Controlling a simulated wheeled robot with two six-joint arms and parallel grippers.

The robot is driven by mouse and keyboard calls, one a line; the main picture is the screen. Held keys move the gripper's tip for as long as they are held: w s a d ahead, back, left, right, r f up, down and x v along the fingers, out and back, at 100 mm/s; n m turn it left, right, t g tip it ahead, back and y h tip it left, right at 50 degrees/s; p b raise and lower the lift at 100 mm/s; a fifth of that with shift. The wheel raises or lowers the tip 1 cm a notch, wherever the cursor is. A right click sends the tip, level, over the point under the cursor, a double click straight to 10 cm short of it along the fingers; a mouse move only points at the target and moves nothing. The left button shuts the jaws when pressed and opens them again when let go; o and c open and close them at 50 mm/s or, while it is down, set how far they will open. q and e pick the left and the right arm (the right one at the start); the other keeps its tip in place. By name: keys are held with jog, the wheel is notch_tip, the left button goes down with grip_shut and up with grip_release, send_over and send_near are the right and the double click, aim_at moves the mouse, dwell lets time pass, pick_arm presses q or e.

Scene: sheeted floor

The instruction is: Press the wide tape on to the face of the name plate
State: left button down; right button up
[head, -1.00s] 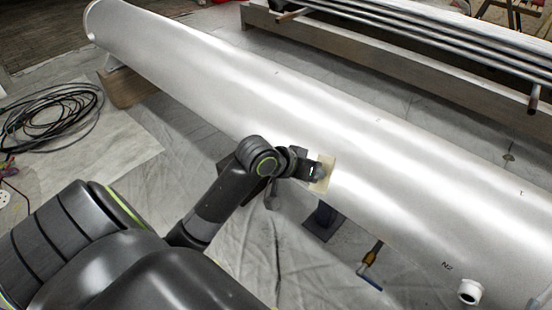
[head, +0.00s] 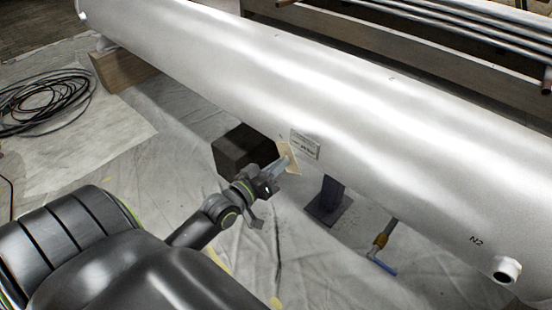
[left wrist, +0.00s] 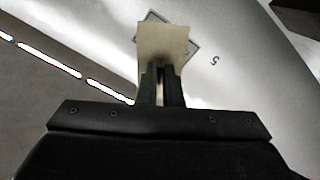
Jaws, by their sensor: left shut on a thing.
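The name plate (head: 305,145) is a small grey rectangle with dark lettering on the lower side of the large silver cylinder (head: 330,90). My left gripper (head: 272,177) is shut on the wide tape (head: 291,158), a cream piece standing out from the fingertips. The tape is just left of and below the plate in the head view, overlapping its edge. In the left wrist view the tape (left wrist: 163,44) covers most of the plate, whose dark-edged corners (left wrist: 152,17) show behind it. I cannot tell whether the tape touches the plate. My right gripper is not in view.
A dark block (head: 243,150) and a dark support foot (head: 330,203) stand under the cylinder. A blue-handled valve (head: 381,258) and a white nozzle (head: 506,269) are at the right. Coiled black cable (head: 45,100) lies on the sheeted floor at the left.

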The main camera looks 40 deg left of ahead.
aim_at(303, 145)
pick_arm(q)
jog(key=shift+a+f, duration=0.3)
jog(key=shift+f, duration=0.15)
jog(key=shift+s, duration=0.1)
jog(key=shift+w+d, duration=0.15)
jog(key=shift+w, duration=1.35)
jog(key=shift+w+d, duration=0.1)
jog(key=shift+w, duration=1.35)
jog(key=shift+w, duration=0.8)
jog(key=c, duration=1.5)
grip_release()
jog(key=shift+s, duration=0.1)
